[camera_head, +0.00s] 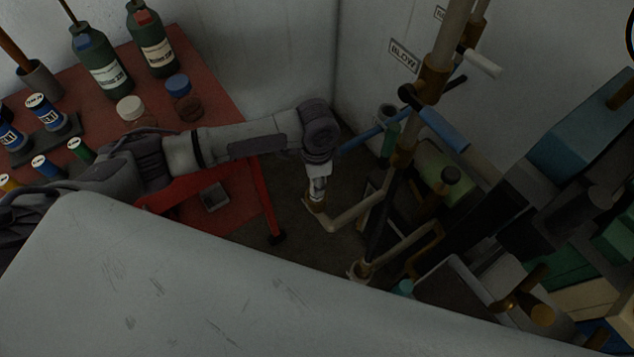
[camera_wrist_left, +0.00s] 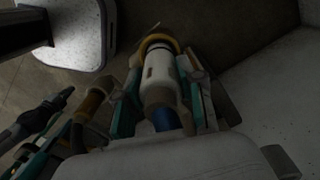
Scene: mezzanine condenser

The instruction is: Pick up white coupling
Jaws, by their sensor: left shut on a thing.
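The white coupling (camera_wrist_left: 160,66) is a pale cylinder with a yellow-brown ring at its far end, and it shows between the fingers in the left wrist view. My left gripper (camera_wrist_left: 162,85) is shut on it, with one finger along each side. In the head view my left arm reaches in from the left, and my left gripper (camera_head: 317,190) points down at the bent end of a pale pipe (camera_head: 350,214). The coupling is mostly hidden by the gripper there. I cannot tell whether it is free of the pipe. My right gripper is not in view.
A red table (camera_head: 222,87) on the left holds green bottles (camera_head: 99,62), jars and small cans. Upright pipes (camera_head: 435,70) with brass fittings and a blue handle (camera_head: 444,130) stand close right of my gripper. Equipment crowds the right side. Dark floor shows below the gripper.

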